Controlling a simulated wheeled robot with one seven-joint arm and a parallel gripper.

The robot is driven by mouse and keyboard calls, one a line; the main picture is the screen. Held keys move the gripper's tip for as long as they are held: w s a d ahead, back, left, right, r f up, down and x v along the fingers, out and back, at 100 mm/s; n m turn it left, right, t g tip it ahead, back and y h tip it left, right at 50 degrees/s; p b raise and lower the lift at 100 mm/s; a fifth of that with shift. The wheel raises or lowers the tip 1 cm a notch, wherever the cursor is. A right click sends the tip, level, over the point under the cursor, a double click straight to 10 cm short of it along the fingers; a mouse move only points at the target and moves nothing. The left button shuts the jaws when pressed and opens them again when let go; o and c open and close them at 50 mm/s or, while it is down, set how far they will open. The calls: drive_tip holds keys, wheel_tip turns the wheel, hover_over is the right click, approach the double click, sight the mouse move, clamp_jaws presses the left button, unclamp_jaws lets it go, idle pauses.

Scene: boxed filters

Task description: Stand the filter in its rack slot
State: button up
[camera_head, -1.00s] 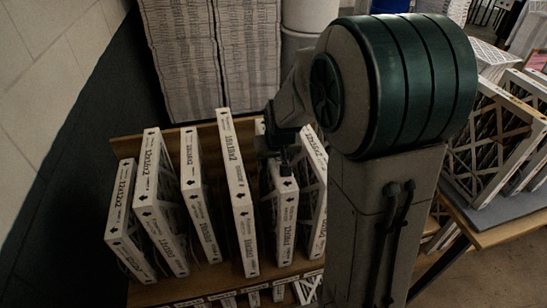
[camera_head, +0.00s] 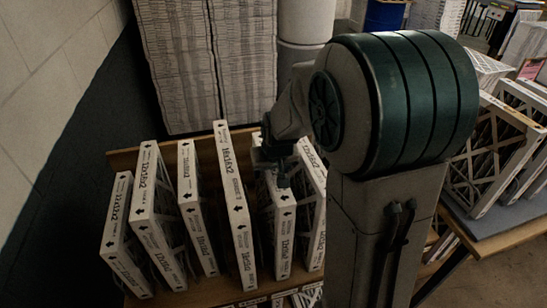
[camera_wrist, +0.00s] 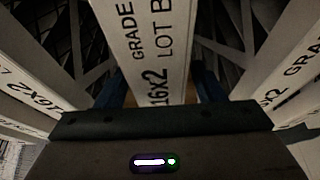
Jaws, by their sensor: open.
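White cardboard-framed filters stand in a wooden rack (camera_head: 205,290) in the head view. My gripper (camera_head: 283,182) is at the upper part of one filter (camera_head: 284,235), right of the tallest one. In the wrist view this filter (camera_wrist: 150,45), printed "GRADE", "LOT B" and "16x2", lies between my two blue fingers. My gripper (camera_wrist: 162,90) is open, with a finger on each side of the filter. Whether the fingers touch it cannot be told. The filter's lower end and its slot are hidden in the wrist view.
The tallest filter (camera_head: 235,210) stands close on the left of the gripped-around one, and another filter (camera_head: 314,205) close on the right. Several more stand further left. Tall stacks (camera_head: 205,60) are behind the rack. A table (camera_head: 500,235) with more filters is at right.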

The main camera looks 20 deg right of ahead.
drive_tip(key=b+v, duration=0.1)
drive_tip(key=v, duration=0.9)
drive_tip(key=shift+s+r, duration=0.4)
drive_tip(key=shift+r, duration=0.1)
drive_tip(key=s+f, duration=0.1)
drive_tip(key=s, duration=1.6)
drive_tip(key=shift+f+g, duration=0.3)
drive_tip(key=shift+f, duration=0.1)
drive_tip(key=shift+f, duration=0.1)
